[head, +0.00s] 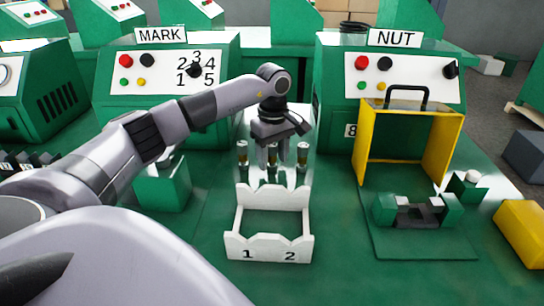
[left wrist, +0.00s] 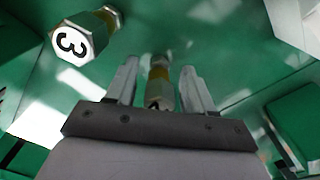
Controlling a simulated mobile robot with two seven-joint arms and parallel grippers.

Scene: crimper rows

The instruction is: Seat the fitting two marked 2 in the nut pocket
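Several small brass-and-steel fittings stand upright in a row behind the white rack (head: 270,243), whose front reads 1 and 2. A left fitting (head: 242,153) and a right fitting (head: 302,155) flank my left gripper (head: 273,160). Its fingers point down around the middle fitting, which shows between them in the left wrist view (left wrist: 158,78). The fingers look open, with a gap beside it; its number cannot be read. Another fitting there is marked 3 (left wrist: 72,43). The NUT station (head: 392,65) has a dark fixture with green blocks (head: 385,210); the pocket itself is not clear. My right gripper is not in view.
A yellow guard frame with a black handle (head: 455,140) stands upright behind the fixture. The MARK station (head: 160,75) is at the back left, with a green block (head: 162,187) before it. A yellow box (head: 521,228) lies at the right. The green table between rack and fixture is clear.

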